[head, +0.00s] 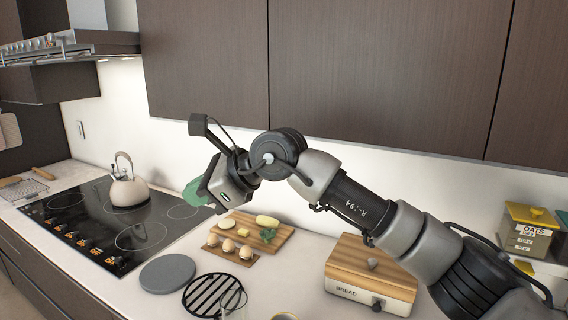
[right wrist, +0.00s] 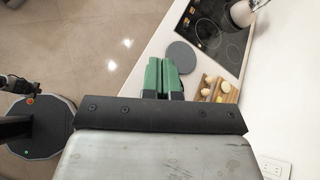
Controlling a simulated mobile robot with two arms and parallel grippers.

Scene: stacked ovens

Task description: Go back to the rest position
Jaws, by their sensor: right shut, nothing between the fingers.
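My right gripper (head: 196,194), with green fingers, is shut and empty. It is held in the air over the counter, between the cooktop (head: 115,222) and the wooden cutting board (head: 250,246). In the right wrist view its green fingers (right wrist: 163,78) lie side by side, above the counter's front part near the grey round plate (right wrist: 181,56). My left gripper does not show in the head view.
Dark upper cabinets (head: 380,75) hang behind my right arm. A kettle (head: 127,188) stands on the cooktop. A bread box (head: 370,278) sits below my right forearm, with a yellow-lidded oats tin (head: 527,236) at right. Open floor (right wrist: 95,45) lies before the counter.

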